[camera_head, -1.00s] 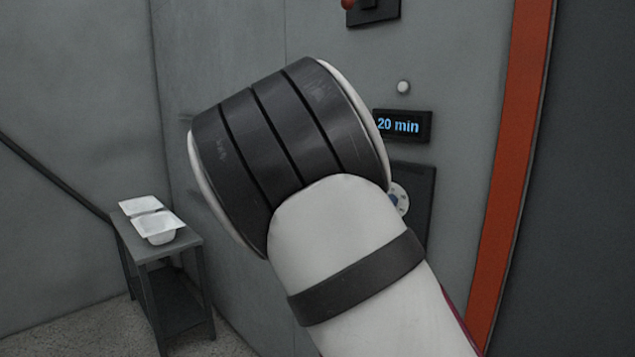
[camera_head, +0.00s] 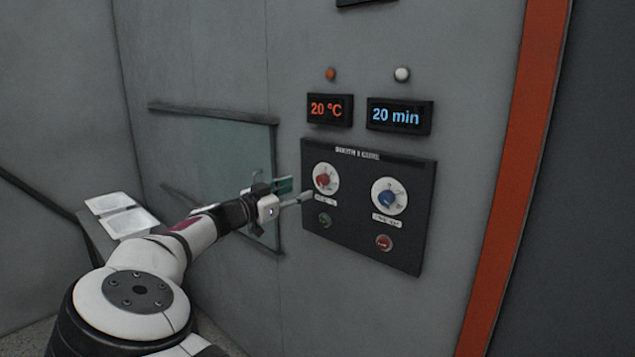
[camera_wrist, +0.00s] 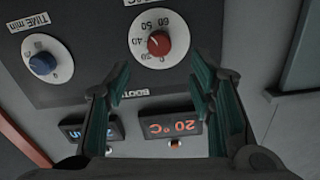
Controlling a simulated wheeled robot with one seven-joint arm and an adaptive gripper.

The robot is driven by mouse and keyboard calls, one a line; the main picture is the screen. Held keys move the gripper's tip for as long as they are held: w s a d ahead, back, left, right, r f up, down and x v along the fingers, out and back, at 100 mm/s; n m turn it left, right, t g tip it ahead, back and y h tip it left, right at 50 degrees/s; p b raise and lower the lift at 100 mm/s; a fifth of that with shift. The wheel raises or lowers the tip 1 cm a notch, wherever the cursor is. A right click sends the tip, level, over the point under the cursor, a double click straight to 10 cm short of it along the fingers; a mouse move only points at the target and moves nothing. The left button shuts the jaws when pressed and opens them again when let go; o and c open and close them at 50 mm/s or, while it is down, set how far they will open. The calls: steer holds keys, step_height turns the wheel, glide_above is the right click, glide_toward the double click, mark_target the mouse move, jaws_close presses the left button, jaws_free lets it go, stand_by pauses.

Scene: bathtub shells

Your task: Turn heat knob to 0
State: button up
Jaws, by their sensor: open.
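The red heat knob (camera_head: 324,179) sits on a white dial at the upper left of the black control panel (camera_head: 405,250). In the wrist view, upside down, the red knob (camera_wrist: 159,42) shows dial numbers such as 30, 40, 50 and 60 around it. The temperature display (camera_head: 330,110) reads 20 °C. My gripper (camera_head: 298,192) is just left of the red knob, near the wall. In the wrist view my gripper (camera_wrist: 160,90) is open, its fingers apart with nothing between them, and the red knob shows beyond the fingertips.
A blue time knob (camera_head: 388,197) is to the right on the panel, under a display (camera_head: 399,117) reading 20 min. A green button (camera_head: 324,220) and a red button (camera_head: 384,242) sit below. A glassy window (camera_head: 225,165) is left of the panel. White trays (camera_head: 125,215) stand far left.

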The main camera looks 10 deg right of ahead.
mark_target(320, 181)
steer(key=x, duration=0.9)
steer(key=shift+d, duration=0.15)
steer(key=c, duration=1.2)
